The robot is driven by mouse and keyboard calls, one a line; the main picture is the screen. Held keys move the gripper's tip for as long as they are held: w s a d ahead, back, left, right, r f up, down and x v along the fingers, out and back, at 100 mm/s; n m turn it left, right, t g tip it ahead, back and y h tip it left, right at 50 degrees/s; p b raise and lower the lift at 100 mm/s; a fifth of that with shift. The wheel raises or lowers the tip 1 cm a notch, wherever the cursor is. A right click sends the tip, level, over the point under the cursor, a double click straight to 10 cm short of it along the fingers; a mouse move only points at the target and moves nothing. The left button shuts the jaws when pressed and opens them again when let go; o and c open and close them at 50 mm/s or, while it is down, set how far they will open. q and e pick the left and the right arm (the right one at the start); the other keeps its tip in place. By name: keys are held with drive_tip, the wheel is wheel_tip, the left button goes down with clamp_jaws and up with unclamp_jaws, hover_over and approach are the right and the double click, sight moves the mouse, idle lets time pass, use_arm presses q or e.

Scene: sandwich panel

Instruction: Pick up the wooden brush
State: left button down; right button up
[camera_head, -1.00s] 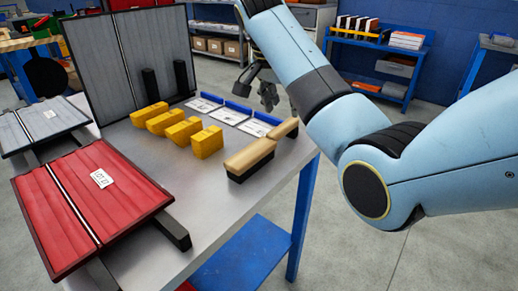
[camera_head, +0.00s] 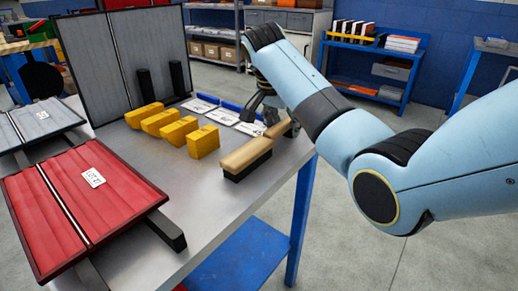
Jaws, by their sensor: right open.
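The wooden brush (camera_head: 246,153) lies on the grey table near its right edge, with a tan wooden top and dark bristles underneath. Its handle end points to the back right. My right gripper (camera_head: 270,117) is open at that handle end, with dark fingers low around or beside it; I cannot tell whether they touch it. The fingers partly cover the handle. My left gripper is not in view.
Several yellow blocks (camera_head: 203,142) stand in a row left of the brush. White cards (camera_head: 222,115) with blue holders lie behind. A red panel (camera_head: 110,188) lies at the front left, and a grey panel (camera_head: 85,68) stands upright at the back.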

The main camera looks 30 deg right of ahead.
drive_tip(key=shift+f+p, duration=0.25)
drive_tip(key=shift+p, duration=0.05)
idle(0.5)
clamp_jaws()
